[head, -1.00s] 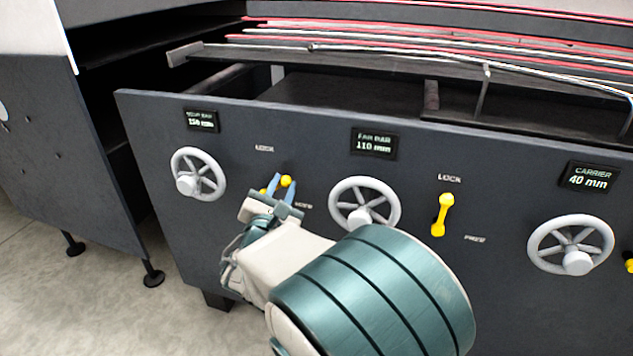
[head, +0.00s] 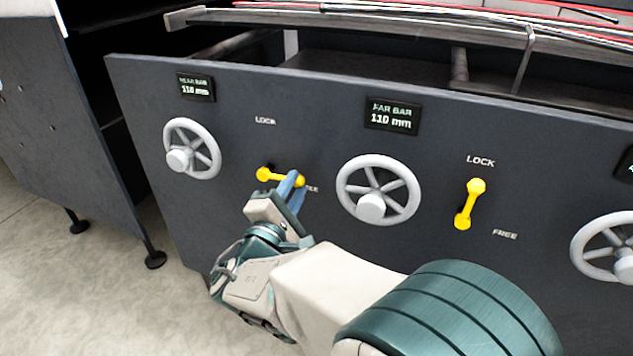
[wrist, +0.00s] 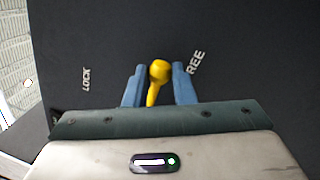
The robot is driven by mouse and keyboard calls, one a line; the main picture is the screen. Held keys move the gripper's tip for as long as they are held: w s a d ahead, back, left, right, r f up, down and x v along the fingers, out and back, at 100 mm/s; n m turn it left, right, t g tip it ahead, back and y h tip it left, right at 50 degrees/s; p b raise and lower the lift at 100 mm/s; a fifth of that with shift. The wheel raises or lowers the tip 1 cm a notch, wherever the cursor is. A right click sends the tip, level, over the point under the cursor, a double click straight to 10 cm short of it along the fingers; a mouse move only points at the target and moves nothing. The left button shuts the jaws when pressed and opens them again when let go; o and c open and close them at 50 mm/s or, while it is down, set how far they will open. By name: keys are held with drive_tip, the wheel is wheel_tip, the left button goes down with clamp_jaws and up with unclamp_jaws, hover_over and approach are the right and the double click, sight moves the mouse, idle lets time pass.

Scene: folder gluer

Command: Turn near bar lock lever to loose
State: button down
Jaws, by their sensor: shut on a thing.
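The near bar lock lever (head: 272,176) is yellow and sits on the dark panel right of the near bar handwheel. It lies almost level, its right end slightly lower and close to the FREE label (head: 312,189). The LOCK label (head: 265,120) is above it. My gripper (head: 293,184) has its blue fingers at the lever's right end, shut on it. In the wrist view the lever's yellow knob (wrist: 158,71) is between the two blue fingers, with the FREE label just right of them. The fingers partly hide the lever's right end in the head view.
The near bar display (head: 196,87) reads 110 mm above a grey handwheel (head: 205,148). The far bar handwheel (head: 404,188) is close on the right of my gripper. A second yellow lever (head: 469,204) is further right. Open floor is at lower left.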

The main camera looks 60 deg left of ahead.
drive_tip(key=shift+f, duration=0.1)
idle(0.4)
drive_tip(key=c, duration=1.2)
unclamp_jaws()
drive_tip(key=shift+s, duration=0.1)
drive_tip(key=p+v, duration=0.3)
drive_tip(key=v, duration=1)
drive_tip(key=shift+s+d+p, duration=0.15)
drive_tip(key=shift+s+p, duration=0.25)
